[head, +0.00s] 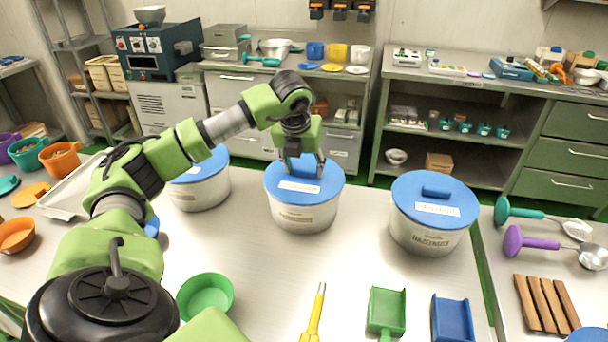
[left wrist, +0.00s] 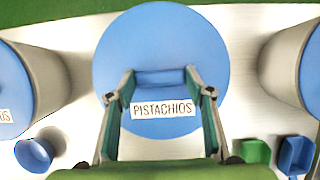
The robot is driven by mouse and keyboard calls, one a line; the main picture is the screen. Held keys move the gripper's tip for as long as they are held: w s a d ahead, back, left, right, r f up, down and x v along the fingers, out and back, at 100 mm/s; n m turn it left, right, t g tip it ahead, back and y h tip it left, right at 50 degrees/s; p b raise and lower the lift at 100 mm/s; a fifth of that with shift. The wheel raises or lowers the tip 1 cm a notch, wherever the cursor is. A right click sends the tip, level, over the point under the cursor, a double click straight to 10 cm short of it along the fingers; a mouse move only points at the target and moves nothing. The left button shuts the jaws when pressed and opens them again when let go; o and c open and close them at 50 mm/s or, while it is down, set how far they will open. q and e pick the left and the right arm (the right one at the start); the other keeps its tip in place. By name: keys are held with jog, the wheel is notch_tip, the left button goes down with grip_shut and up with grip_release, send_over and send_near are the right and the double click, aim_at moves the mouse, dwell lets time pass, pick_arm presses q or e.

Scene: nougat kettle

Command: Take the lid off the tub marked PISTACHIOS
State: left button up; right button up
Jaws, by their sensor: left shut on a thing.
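The tub marked PISTACHIOS (head: 302,217) is the middle of three tubs on the steel table in the head view. Its blue lid (head: 283,199) sits on it, apparently level, with no clear gap at the rim. The word PISTACHIOS reads clearly on the lid in the left wrist view (left wrist: 160,40). My left gripper (head: 304,167) points down over this lid and is shut on its raised handle (left wrist: 160,77). The fingers stand at either end of the handle. My right gripper is not in view.
A lidded tub marked HAZELNUTS (head: 425,236) stands to the right, and another lidded tub (head: 201,191) to the left. A green bowl (head: 205,297), a yellow-handled tool (head: 315,312), a green scoop (head: 386,311) and a blue scoop (head: 452,319) lie in front. Bare table separates them from the tubs.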

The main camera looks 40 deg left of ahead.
pick_arm(q)
jog(key=shift+r, duration=0.15)
jog(key=shift+r, duration=0.2)
notch_tip(320, 180, up, 2)
jog(key=shift+w+r+b, duration=0.1)
jog(key=shift+b, duration=0.5)
jog(key=s+d+r+p, duration=0.1)
jog(key=s+d+r, duration=0.2)
jog(key=s+r, duration=1)
jog(key=shift+s+d+p, duration=0.3)
jog(key=shift+s, duration=0.05)
jog(key=shift+s, duration=0.1)
